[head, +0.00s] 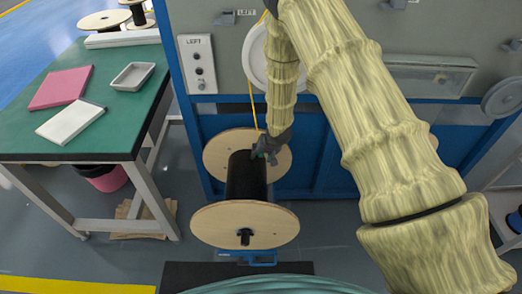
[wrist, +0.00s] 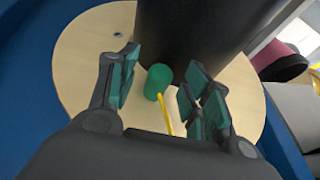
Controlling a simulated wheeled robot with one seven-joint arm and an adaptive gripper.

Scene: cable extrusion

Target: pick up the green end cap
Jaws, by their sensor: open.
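The green end cap (wrist: 158,80) is a small cylinder at the end of a yellow cable (wrist: 166,115). In the wrist view it lies between the two fingers of my open gripper (wrist: 157,84), with visible gaps on both sides. Behind it are the black drum and the pale wooden flange of a cable reel (wrist: 85,50). In the head view my gripper (head: 260,155) is at the reel's black drum (head: 247,180), near the rear flange. Only a small bit of green shows there, and the fingers mostly hide the cap.
The reel's front flange (head: 245,226) faces the camera. A blue machine frame (head: 330,160) stands behind the reel. The yellow cable (head: 251,95) hangs from above, close to my arm. A green-topped table (head: 90,110) with a grey tray (head: 133,76) stands at left.

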